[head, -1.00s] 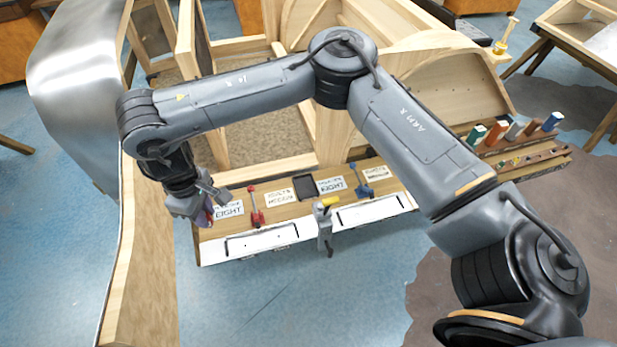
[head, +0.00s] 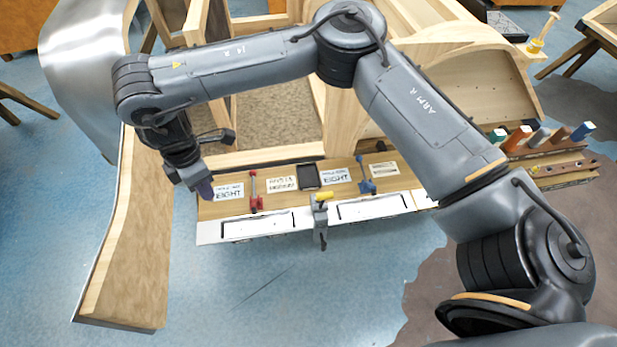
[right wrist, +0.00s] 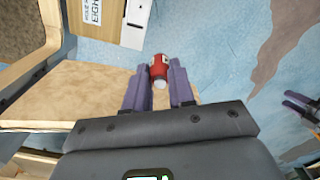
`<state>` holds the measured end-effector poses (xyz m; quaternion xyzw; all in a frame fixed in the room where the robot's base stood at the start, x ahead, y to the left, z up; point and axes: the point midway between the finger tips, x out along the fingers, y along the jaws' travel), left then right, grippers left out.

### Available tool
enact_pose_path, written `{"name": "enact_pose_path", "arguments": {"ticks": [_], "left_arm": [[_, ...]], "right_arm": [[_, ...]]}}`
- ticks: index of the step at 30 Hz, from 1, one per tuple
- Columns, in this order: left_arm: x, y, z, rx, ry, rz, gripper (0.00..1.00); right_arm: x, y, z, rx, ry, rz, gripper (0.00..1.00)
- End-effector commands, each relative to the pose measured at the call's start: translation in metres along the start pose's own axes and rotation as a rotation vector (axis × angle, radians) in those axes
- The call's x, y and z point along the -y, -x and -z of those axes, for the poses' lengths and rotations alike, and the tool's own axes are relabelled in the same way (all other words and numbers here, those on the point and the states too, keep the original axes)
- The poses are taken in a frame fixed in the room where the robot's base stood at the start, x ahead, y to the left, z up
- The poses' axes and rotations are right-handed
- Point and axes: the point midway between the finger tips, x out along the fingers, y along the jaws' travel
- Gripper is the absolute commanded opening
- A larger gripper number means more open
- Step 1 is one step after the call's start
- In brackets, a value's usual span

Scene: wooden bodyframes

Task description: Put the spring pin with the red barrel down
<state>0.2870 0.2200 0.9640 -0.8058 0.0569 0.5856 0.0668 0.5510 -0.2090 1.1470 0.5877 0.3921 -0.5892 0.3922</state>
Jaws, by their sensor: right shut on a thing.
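My right gripper (head: 203,188) hangs off the left end of the narrow bench, its purple fingers pointing down. In the right wrist view the gripper (right wrist: 155,88) is shut on the spring pin with the red barrel (right wrist: 158,68). The pin's pale end shows between the fingers. The pin is hidden in the head view. Below it in the wrist view are a wooden panel (right wrist: 85,98) and the blue floor. A dark piece with purple prongs (right wrist: 300,104) at the right edge looks like my left gripper; its opening is unclear.
The bench carries cards, a red clamp-like tool (head: 255,195), a blue one (head: 365,178), a black tray (head: 307,177) and white plates (head: 257,226). A grey tool with a yellow top (head: 321,215) stands at its front edge. A wooden frame side (head: 135,230) rises at left.

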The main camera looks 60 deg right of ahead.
Motion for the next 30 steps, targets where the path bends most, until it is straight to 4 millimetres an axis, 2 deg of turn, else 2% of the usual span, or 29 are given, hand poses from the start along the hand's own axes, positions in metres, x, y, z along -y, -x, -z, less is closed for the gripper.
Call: {"name": "enact_pose_path", "arguments": {"ticks": [7, 11, 14, 17, 21, 26, 30], "left_arm": [[-0.001, -0.004, -0.001, 0.0, 0.005, -0.004, 0.43], [-0.003, -0.008, -0.003, 0.0, 0.01, -0.009, 0.43], [-0.004, -0.013, -0.004, 0.0, 0.013, -0.011, 0.43], [-0.004, -0.019, -0.006, 0.0, 0.013, -0.011, 0.43], [-0.004, -0.028, -0.009, 0.0, 0.013, -0.011, 0.43], [-0.005, -0.038, -0.012, 0.001, 0.01, -0.009, 0.43], [-0.004, -0.044, -0.015, 0.002, 0.006, -0.005, 0.43]], "right_arm": [[-0.013, 0.01, 0.002, 0.0, 0.513, -0.002, 0.0], [-0.02, 0.002, -0.009, 0.0, 0.77, -0.001, 0.0], [-0.026, -0.011, -0.026, -0.001, 0.953, 0.0, 0.0], [-0.033, -0.034, -0.057, -0.003, 1.115, 0.002, 0.0], [-0.036, -0.073, -0.115, -0.009, 1.253, 0.003, 0.0], [-0.029, -0.118, -0.184, -0.017, 1.266, 0.003, 0.0], [-0.012, -0.153, -0.238, -0.026, 1.214, 0.004, 0.0]]}}
